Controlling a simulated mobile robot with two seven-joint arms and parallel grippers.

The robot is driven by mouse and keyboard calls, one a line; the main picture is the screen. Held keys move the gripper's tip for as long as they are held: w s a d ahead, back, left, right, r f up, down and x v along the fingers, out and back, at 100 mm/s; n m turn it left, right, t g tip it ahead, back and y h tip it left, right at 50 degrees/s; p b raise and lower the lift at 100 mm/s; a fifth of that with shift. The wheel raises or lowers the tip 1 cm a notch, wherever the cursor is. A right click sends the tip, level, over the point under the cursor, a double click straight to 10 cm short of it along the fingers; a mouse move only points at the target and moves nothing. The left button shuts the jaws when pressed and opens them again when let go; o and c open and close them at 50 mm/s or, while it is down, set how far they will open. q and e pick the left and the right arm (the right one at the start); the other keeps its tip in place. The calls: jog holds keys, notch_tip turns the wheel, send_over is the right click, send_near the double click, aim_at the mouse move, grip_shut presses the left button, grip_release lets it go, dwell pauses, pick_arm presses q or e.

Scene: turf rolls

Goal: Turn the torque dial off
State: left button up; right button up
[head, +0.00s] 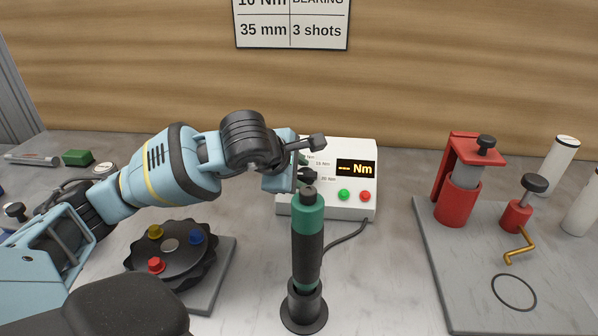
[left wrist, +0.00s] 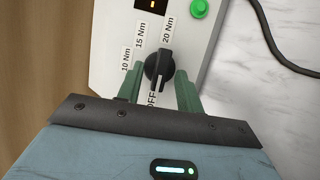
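The black torque dial (left wrist: 158,66) is on the white control box (head: 334,212), with 10 Nm, 15 Nm and 20 Nm marks around its far side and OFF at its near side. A pale line on the dial's grip seems to lie toward OFF, but is small. My left gripper (left wrist: 160,82) is open, its green fingers on either side of the dial; I cannot tell whether they touch it. In the head view, the left gripper (head: 304,165) partly covers the dial (head: 307,175). The display (head: 356,168) reads dashes and Nm. My right gripper is out of view.
A green and black torque driver (head: 308,235) stands upright in a black base in front of the box. A black rotary holder (head: 171,251) with coloured plugs is at left. A red press (head: 456,195) stands on a grey plate (head: 460,285) at right.

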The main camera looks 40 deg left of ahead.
pick_arm(q)
jog(key=v, duration=0.7)
jog(key=shift+s+r, duration=0.25)
jog(key=shift+s, duration=0.05)
dwell(0.5)
